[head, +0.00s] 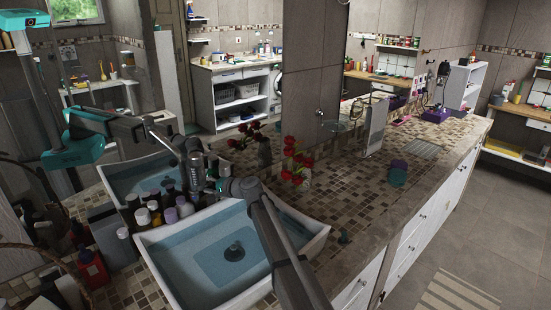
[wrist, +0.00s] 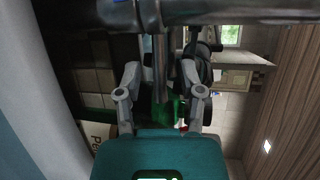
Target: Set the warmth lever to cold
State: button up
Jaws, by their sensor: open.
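The metal tap (head: 196,163) stands at the back of the white basin, close to the mirror. In the head view my gripper (head: 222,186) is right beside it, and the small parts there overlap. In the wrist view my gripper (wrist: 161,72) is open, with its two grey fingers spread apart. A thick chrome bar (wrist: 90,17) of the tap crosses the top of that view. A slim metal piece (wrist: 160,70), perhaps the warmth lever, hangs between the fingers, with gaps at both sides. I cannot tell which way the lever is set.
The white basin (head: 315,232) has a blue inside with a dark drain. Several bottles (head: 169,214) crowd its left side. Red flowers (head: 293,165) in a vase stand behind it. The mosaic counter (head: 345,205) has free room at the right. The mirror behind repeats the basin and arm.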

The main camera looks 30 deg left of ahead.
jog(key=shift+s, duration=0.1)
